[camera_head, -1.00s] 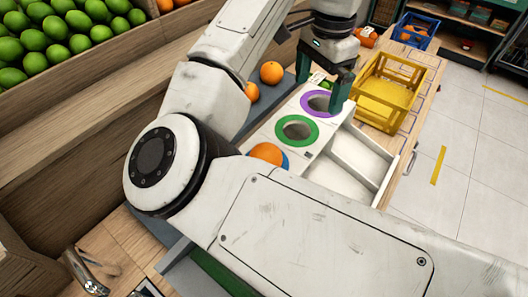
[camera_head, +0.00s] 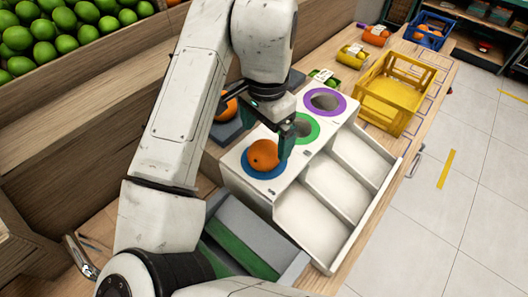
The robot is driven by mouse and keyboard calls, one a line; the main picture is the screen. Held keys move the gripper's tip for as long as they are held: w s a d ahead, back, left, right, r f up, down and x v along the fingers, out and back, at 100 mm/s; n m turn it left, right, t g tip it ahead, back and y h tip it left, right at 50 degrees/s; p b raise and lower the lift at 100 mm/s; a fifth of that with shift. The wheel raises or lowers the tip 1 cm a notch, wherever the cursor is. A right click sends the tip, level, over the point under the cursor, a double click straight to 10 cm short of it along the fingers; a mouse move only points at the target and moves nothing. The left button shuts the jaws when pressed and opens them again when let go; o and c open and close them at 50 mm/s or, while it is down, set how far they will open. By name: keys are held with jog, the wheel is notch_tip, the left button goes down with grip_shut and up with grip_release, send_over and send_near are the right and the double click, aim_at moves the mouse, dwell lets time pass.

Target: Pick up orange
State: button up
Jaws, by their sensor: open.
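An orange (camera_head: 263,155) sits on the blue-ringed hole (camera_head: 264,172) at the near end of the white sorting unit (camera_head: 262,203). My gripper (camera_head: 266,136), with dark green fingers, is open just above and behind this orange. One finger is on the orange's far left side and one on its right. I cannot tell whether they touch it. A second orange (camera_head: 229,106) lies to the left on a dark grey surface, partly hidden by my arm.
Green-ringed (camera_head: 312,138) and purple-ringed (camera_head: 341,101) holes lie beyond, with empty white compartments (camera_head: 335,188) to their right. A yellow crate (camera_head: 398,92) and a blue crate (camera_head: 430,33) stand farther back. Green fruit (camera_head: 65,28) fills a bin at upper left.

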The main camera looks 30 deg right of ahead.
aim_at(265, 143)
jog(key=shift+s+a+f+p, duration=0.1)
jog(key=shift+f+p, duration=0.1)
jog(key=shift+f, duration=0.9)
jog(key=shift+s+a+f+p, duration=0.1)
jog(key=shift+f+p, duration=0.1)
jog(key=shift+f, duration=0.85)
jog(key=c, duration=1.3)
jog(key=shift+o, duration=0.2)
jog(key=shift+r, duration=0.1)
